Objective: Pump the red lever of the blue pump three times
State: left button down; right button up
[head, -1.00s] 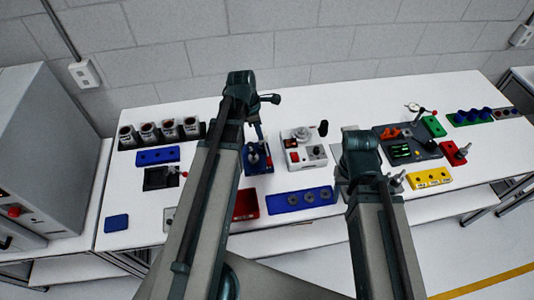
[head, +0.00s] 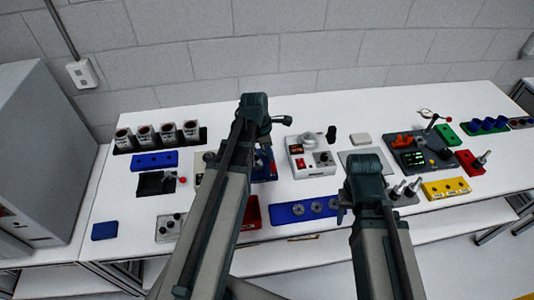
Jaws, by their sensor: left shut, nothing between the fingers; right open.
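The blue pump (head: 265,167) stands left of the table's middle, mostly hidden behind my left arm. I cannot make out its red lever; the arm covers that area. My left gripper (head: 267,146) is shut and empty, pointing down just above the visible part of the pump. I cannot tell whether it touches the pump. My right gripper (head: 341,207) is open, low beside the right end of the blue tray with round parts, and is partly hidden by its own wrist.
A white device (head: 312,157) stands close right of the pump. A red bin (head: 251,212) and a blue tray (head: 287,213) lie in front. A black box with a red knob (head: 157,183) is to the left. A dark console (head: 420,155) stands right.

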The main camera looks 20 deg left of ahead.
aim_at(273, 165)
pick_arm(q)
jog(key=shift+w+d+f+b, duration=0.1)
jog(key=shift+d+f+b, duration=0.05)
jog(key=shift+f+b, duration=0.7)
jog(key=shift+w+d+f+b, duration=0.15)
jog(key=shift+f+b, duration=0.4)
jog(key=shift+f, duration=0.55)
jog(key=shift+s, duration=0.1)
